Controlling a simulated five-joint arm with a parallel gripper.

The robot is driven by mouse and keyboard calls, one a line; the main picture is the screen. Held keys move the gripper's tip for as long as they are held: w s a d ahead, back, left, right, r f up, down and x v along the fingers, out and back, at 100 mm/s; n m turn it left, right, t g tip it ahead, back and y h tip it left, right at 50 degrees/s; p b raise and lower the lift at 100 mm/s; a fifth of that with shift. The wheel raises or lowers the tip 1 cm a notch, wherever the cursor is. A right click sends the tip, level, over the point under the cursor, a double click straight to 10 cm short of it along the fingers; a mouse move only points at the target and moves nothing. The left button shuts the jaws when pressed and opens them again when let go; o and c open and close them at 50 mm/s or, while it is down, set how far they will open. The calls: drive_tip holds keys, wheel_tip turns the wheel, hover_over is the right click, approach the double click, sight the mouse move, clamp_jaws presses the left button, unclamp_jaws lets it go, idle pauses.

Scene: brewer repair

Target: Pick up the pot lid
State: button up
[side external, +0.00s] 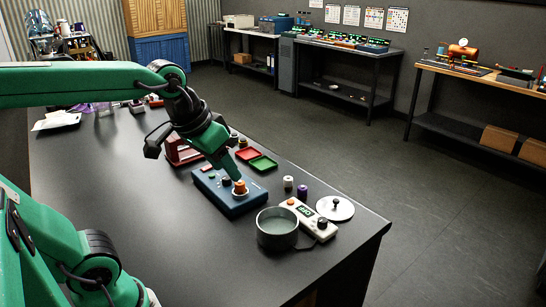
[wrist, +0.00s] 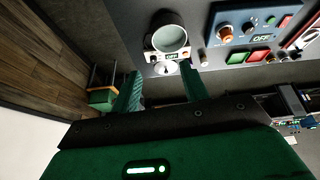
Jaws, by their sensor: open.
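The pot lid (side external: 335,208) is a pale round disc with a dark knob. It lies on the dark table, right of the white control unit. In the wrist view the lid (wrist: 166,69) shows small, between and beyond my fingertips. My gripper (side external: 237,177) is open and empty, left of the lid and apart from it. From the side, its tip overlaps the orange knob on the blue box; I cannot tell the gap. Both fingers of my gripper (wrist: 161,72) show in the wrist view. The grey open pot (side external: 277,229) stands left of the lid.
The white control unit (side external: 308,218) lies between pot and lid. The blue box (side external: 229,194) stands further left. Two small cylinders, white (side external: 288,182) and purple (side external: 302,191), stand behind the unit. Red and green trays (side external: 263,163) lie further back. The table's right edge is close to the lid.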

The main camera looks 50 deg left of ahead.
drive_tip(key=w+r+n+g, duration=0.1)
drive_tip(key=w+r+n, duration=0.15)
drive_tip(key=w, duration=0.85)
drive_tip(key=n+g, duration=0.4)
drive_tip(key=n, duration=0.2)
hover_over(336, 200)
drive_tip(key=shift+m, duration=0.25)
wheel_tip(336, 200, down, 20)
drive_tip(key=shift+f, duration=4.15)
clamp_jaws()
drive_tip(key=shift+r, duration=0.15)
